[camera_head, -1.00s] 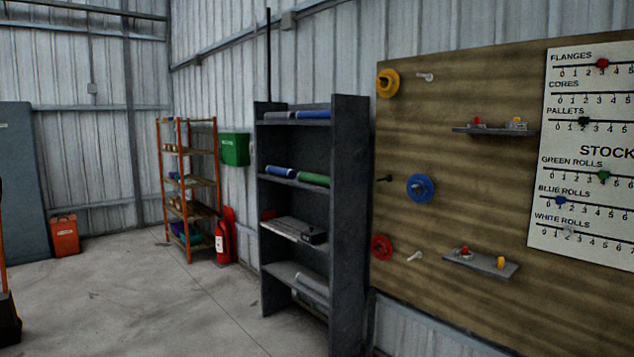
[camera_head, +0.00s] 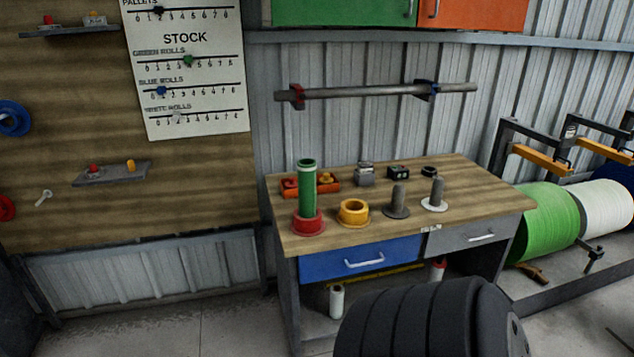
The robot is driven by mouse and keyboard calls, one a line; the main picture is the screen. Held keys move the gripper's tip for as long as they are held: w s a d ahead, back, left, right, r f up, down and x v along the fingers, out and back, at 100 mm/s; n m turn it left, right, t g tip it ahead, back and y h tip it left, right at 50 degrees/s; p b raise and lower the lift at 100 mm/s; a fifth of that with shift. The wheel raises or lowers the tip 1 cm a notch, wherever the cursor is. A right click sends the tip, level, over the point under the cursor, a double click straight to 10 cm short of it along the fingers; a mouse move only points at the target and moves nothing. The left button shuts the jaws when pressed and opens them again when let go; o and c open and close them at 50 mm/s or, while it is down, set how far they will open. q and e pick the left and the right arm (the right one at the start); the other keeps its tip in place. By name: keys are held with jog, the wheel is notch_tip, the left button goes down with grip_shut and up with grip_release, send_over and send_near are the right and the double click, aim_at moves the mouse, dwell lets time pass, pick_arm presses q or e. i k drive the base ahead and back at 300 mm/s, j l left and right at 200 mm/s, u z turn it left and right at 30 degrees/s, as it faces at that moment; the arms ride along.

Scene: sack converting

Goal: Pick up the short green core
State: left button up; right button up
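A green core (camera_head: 307,186) stands upright in a red flange (camera_head: 308,222) at the left front of the wooden workbench (camera_head: 470,198). It is a hollow tube with an open top. No other green core shows now. Neither of my grippers is in view.
A yellow flange (camera_head: 353,212), a grey spindle (camera_head: 397,203) and a spindle on a white base (camera_head: 435,196) stand right of the core. An orange tray (camera_head: 325,184) is behind it. A blue drawer (camera_head: 360,257) is below. Large green (camera_head: 548,221) and white rolls (camera_head: 603,206) are at right.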

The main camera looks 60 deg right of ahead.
aim_at(306, 168)
jog(key=k+l+z, duration=0.2)
jog(key=l+z, duration=0.25)
jog(key=k+l+z, duration=0.15)
jog(key=l+z, duration=0.25)
jog(key=k+l+z, duration=0.1)
jog(key=l, duration=0.55)
jog(key=k+l, duration=0.1)
jog(key=l, duration=0.55)
jog(key=k+l+z, duration=0.15)
jog(key=l, duration=0.5)
